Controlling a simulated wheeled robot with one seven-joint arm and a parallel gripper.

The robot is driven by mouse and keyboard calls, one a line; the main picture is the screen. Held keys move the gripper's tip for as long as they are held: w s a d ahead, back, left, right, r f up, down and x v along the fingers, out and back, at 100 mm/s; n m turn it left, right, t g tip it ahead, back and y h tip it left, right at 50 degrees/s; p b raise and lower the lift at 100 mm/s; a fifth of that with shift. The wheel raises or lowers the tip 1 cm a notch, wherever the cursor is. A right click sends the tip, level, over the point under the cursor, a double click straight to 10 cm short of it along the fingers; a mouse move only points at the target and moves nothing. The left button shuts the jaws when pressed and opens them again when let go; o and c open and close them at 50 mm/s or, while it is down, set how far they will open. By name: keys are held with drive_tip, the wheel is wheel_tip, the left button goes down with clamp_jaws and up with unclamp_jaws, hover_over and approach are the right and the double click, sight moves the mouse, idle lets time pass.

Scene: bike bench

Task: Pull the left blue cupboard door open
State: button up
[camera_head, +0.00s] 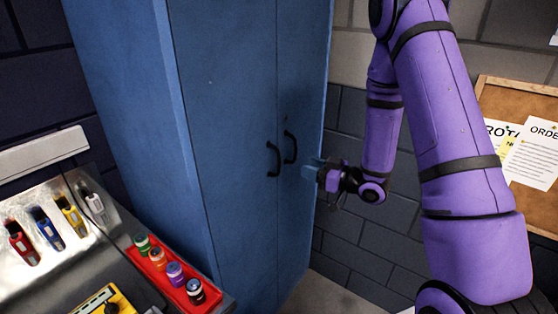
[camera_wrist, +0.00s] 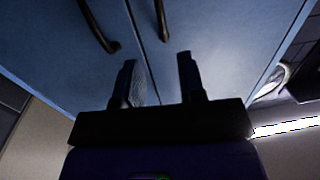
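The blue cupboard (camera_head: 165,90) stands tall in the middle of the head view, and both its doors look shut. The left door (camera_head: 228,110) has a black bar handle (camera_head: 273,158) near the centre seam. The right door (camera_head: 304,75) has its own black handle (camera_head: 290,147) just beside it. My gripper (camera_head: 311,170) is to the right of both handles, pointing at the cupboard. In the wrist view, my gripper (camera_wrist: 158,82) has its fingers apart with nothing between them. Two dark handles show beyond the fingertips there, apart from them; I cannot tell which is which.
A cork board (camera_head: 515,100) with papers hangs on the brick wall at the right. Some floor (camera_head: 335,295) shows beside the cupboard.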

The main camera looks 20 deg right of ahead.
sight(279, 163)
drive_tip(key=x, duration=1)
drive_tip(key=shift+a, duration=0.35)
drive_tip(key=shift+c, duration=0.5)
clamp_jaws()
